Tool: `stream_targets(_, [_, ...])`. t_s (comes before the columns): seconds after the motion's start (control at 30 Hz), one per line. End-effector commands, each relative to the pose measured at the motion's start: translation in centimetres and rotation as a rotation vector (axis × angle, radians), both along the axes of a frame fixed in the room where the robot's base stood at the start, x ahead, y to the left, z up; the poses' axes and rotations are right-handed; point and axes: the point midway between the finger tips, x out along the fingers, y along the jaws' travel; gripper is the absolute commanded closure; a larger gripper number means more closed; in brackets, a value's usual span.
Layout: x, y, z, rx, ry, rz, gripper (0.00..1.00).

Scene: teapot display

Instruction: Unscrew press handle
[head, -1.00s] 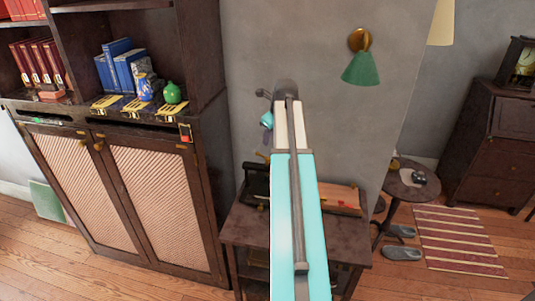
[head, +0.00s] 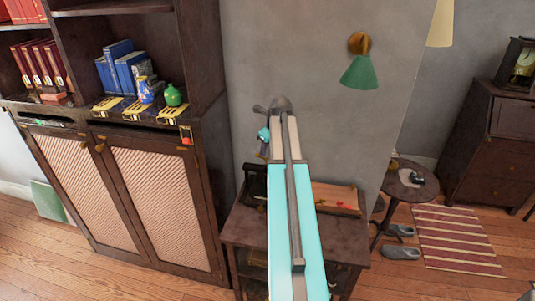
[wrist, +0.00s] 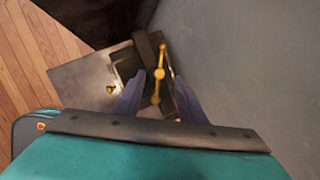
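The press is a dark device on the small dark table (head: 235,228). In the head view only its dark left part (head: 256,182) shows beside my arm. In the wrist view its brass handle (wrist: 159,74) is a bar with round knobs, above the dark press body (wrist: 127,66). My gripper (wrist: 158,82) is open, its two bluish fingers on either side of the handle in that view. I cannot tell whether they touch it or how far above it they are. In the head view my arm hides the fingers and the handle.
A reddish-brown board or box (head: 336,198) lies on the table right of my arm. The grey wall (head: 275,70) is close behind. A dark cabinet (head: 160,200) stands left, and a small round table (head: 405,185) stands right. A brass knob (wrist: 110,90) shows beside the press.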

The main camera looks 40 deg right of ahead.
Motion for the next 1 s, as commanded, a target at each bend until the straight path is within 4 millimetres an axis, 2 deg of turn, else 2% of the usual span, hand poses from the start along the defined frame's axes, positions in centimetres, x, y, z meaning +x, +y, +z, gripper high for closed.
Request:
stream_targets(0.6, [2.4, -1.0, -5.5, 0.001, 0.000, 0.000, 0.64])
stream_targets(1.0, [2.7, -1.1, -6.4, 0.000, 0.000, 0.000, 0.64])
